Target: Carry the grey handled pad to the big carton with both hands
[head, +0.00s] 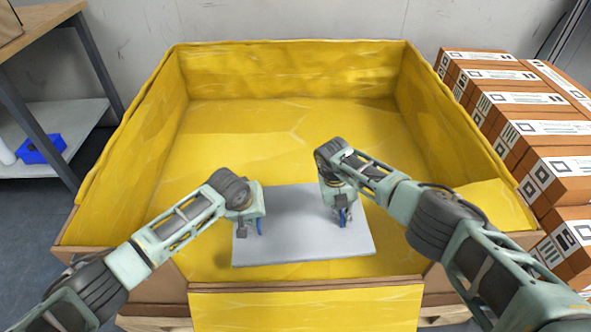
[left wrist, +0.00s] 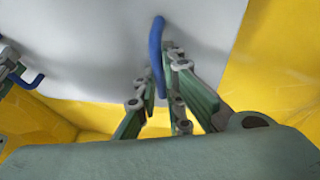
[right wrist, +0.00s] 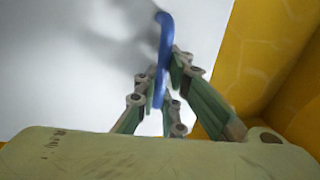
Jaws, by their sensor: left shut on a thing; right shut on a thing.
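The grey pad (head: 290,245) is a flat sheet with two blue handles, and in the head view it is over the near part of the big carton (head: 290,72), whose inside is yellow. My left gripper (head: 257,224) is shut on the left blue handle (left wrist: 156,50). My right gripper (head: 343,216) is shut on the right blue handle (right wrist: 163,55). The pad looks nearly level. I cannot tell whether its underside touches the carton floor.
Stacked brown boxes (head: 545,130) with labels stand right of the carton. A shelf (head: 60,115) with a blue bin (head: 42,150) stands at the left. The carton floor beyond the pad is clear. A yellow-faced front flap (head: 310,308) hangs at the near side.

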